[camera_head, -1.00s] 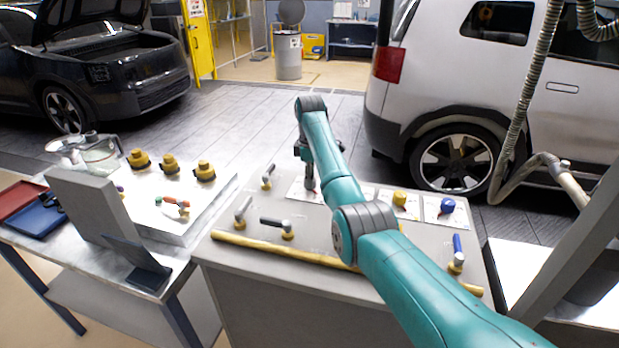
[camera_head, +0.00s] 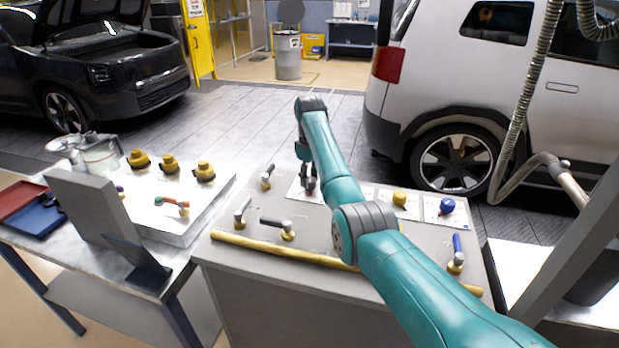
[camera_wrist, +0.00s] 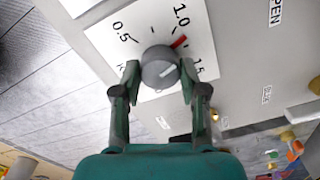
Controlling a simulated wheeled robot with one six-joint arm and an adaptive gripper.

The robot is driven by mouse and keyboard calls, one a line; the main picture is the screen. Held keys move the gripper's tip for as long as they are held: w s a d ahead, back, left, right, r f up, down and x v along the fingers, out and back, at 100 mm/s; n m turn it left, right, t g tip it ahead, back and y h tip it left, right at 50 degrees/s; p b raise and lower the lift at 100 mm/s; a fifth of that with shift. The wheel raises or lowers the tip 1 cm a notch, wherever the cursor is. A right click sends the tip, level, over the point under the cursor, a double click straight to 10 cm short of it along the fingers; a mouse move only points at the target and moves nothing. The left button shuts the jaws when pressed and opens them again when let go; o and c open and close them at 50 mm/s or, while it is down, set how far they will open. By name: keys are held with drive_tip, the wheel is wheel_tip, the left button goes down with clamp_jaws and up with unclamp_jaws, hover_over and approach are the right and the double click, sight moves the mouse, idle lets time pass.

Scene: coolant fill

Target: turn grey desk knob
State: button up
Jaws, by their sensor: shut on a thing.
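The grey desk knob (camera_wrist: 159,66) sits on a white dial card (camera_wrist: 113,38) marked 0.5, 1.0 and 1.5. A red mark (camera_wrist: 179,42) lies on the card just past 1.0. My gripper (camera_wrist: 159,80) is shut on the knob, one finger on each side, in the wrist view. In the head view my gripper (camera_head: 307,186) reaches down to the desk's back left card; the knob there is mostly hidden by the fingers.
The grey desk (camera_head: 330,235) also carries a yellow knob (camera_head: 400,198), a blue knob (camera_head: 447,205), several lever valves such as one grey-handled valve (camera_head: 287,230), and a yellow pipe (camera_head: 280,249) along the front. A side table (camera_head: 70,250) stands left.

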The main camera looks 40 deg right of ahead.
sight(310, 179)
drive_tip(key=m, duration=0.5)
drive_tip(key=shift+m, duration=0.3)
drive_tip(key=m, duration=0.5)
drive_tip(key=shift+m, duration=0.4)
drive_tip(key=o, duration=1.1)
drive_tip(key=shift+o, duration=0.2)
drive_tip(key=shift+r, duration=3.75)
